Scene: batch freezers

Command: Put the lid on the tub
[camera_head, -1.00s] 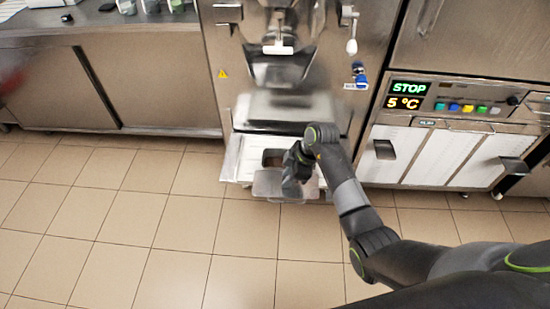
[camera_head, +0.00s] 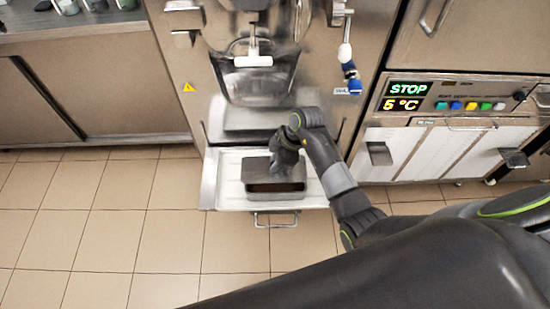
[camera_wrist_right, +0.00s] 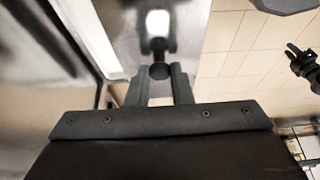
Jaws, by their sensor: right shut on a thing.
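The tub (camera_head: 273,198) is a grey metal box on the drawer-like tray below the freezer's outlet. A strip of its brown inside shows at the front. The grey lid (camera_head: 257,168) is over the tub's rear part; I cannot tell whether it touches the rim. My right gripper (camera_head: 285,160) is above the lid, shut on its knob. In the right wrist view, the gripper (camera_wrist_right: 160,85) has its two fingers around the dark knob (camera_wrist_right: 160,71). My left gripper is outside the head view; a dark forked shape (camera_wrist_right: 304,66) in the right wrist view looks like it.
The pale tray (camera_head: 229,190) juts from the batch freezer (camera_head: 185,55), with a handle (camera_head: 276,219) below. A cabinet with a STOP display (camera_head: 408,88) stands to the right, a steel counter (camera_head: 75,40) to the left. The tiled floor in front is clear.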

